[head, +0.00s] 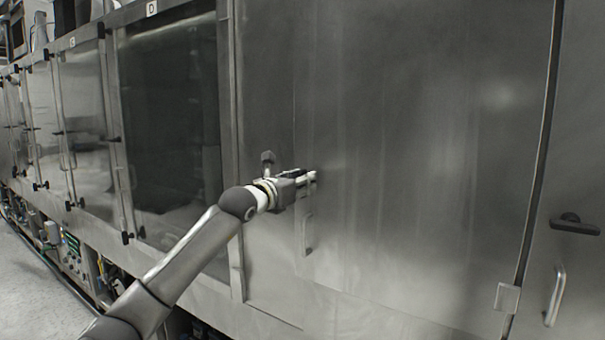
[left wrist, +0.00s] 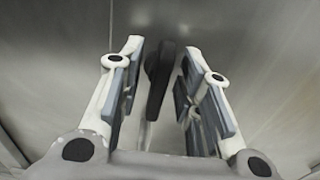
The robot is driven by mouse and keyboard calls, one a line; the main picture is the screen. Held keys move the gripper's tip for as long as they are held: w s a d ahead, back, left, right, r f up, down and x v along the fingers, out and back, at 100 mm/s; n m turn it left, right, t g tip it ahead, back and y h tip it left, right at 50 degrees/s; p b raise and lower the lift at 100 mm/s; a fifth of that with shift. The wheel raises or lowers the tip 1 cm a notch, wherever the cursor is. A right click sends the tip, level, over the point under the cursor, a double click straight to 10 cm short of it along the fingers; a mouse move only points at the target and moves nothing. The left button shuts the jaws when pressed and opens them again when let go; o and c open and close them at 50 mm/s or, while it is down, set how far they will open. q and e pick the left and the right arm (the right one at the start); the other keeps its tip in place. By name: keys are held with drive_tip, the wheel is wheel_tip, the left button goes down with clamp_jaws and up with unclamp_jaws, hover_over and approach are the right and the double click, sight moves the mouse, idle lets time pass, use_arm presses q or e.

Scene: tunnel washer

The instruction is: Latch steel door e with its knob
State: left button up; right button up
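Steel door e (head: 420,150) is the large plain panel in the middle and right of the head view. It looks closed, nearly flush with its frame. A bar handle (head: 307,235) sits near its left edge. My left gripper (head: 312,177) is at that edge, just above the handle. In the left wrist view the dark, elongated knob (left wrist: 158,78) stands between the spread fingers of my left gripper (left wrist: 160,90), with gaps on both sides. In the head view the gripper mostly hides the knob. My right gripper is in neither view.
A glass door (head: 170,120) marked D is left of door e, with more glass doors beyond. At the right, another steel panel has a dark knob (head: 575,223) and a bar handle (head: 556,296). Open floor (head: 30,290) lies at the lower left.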

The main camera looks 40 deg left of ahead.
use_arm(q)
drive_tip(key=shift+w, duration=0.25)
clamp_jaws()
